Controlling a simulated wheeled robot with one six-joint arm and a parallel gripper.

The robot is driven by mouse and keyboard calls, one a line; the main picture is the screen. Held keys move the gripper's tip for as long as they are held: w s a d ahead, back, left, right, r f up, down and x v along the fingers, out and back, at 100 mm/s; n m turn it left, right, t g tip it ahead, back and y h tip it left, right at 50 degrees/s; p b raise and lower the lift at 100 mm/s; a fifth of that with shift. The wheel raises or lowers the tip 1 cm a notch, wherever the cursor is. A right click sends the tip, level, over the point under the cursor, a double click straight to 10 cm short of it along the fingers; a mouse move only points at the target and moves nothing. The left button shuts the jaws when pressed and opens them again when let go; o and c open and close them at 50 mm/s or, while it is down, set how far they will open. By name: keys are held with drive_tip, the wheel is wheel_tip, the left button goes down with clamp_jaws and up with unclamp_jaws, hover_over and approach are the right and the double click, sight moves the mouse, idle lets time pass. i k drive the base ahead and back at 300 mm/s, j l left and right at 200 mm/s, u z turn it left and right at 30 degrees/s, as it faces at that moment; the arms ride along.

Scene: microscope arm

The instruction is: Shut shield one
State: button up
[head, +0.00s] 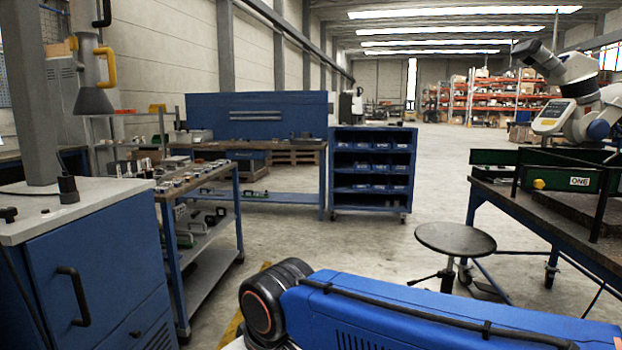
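Shield one (555,179) is a dark green panel with a white "ONE" label and a yellow knob (539,184). It stands on the workbench (515,198) at the right, in front of a white and grey microscope (575,95). Thin dark posts stand near the panel. The right part of the bench is cut off by the picture edge. I cannot tell how far the shield is open. My blue arm crosses the bottom of the head view, well short of the bench. My gripper is not in view.
A round black stool (455,238) stands beside the bench. A blue cabinet (95,280) is at the near left, with a loaded trolley (190,184) behind it. A blue bin rack (372,172) stands farther back. Open floor lies between the trolley and the stool.

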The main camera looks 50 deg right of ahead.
sight(573, 180)
drive_tip(key=z, duration=2.75)
